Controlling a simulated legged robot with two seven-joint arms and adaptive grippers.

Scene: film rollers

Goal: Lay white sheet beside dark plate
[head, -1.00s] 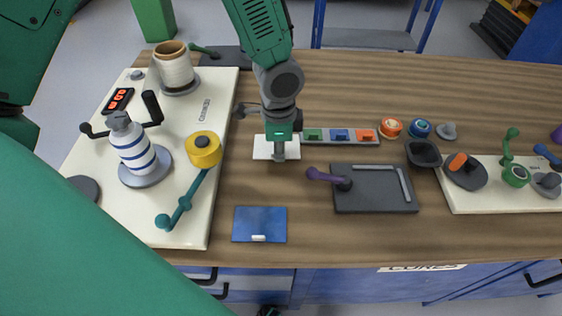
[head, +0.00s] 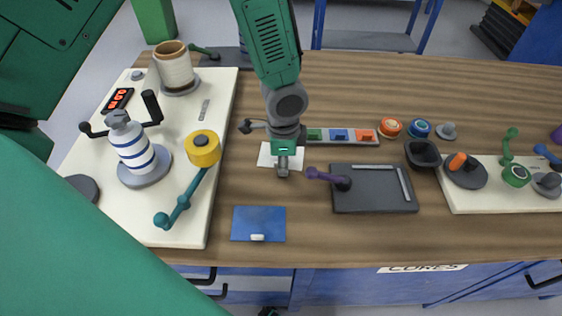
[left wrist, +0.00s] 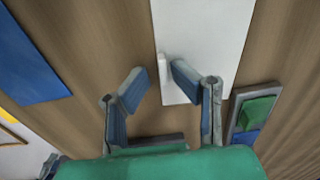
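The white sheet (head: 264,155) lies under my left gripper (head: 282,166), left of the dark plate (head: 372,198) with bare table between them. In the left wrist view, the sheet (left wrist: 207,40) has a small raised white tab (left wrist: 164,70). The two fingers of my left gripper (left wrist: 155,79) are apart, with the tab between their tips and closer to the right one. I cannot tell whether a finger touches it. In the head view, the gripper hides part of the sheet. My right gripper is not in view.
A purple-handled roller (head: 325,176) rests at the plate's left edge. A blue sheet (head: 258,222) lies in front. A tray of coloured blocks (head: 342,136) is close behind. A cream board (head: 222,130) with jars stands left; another board (head: 490,195) is right.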

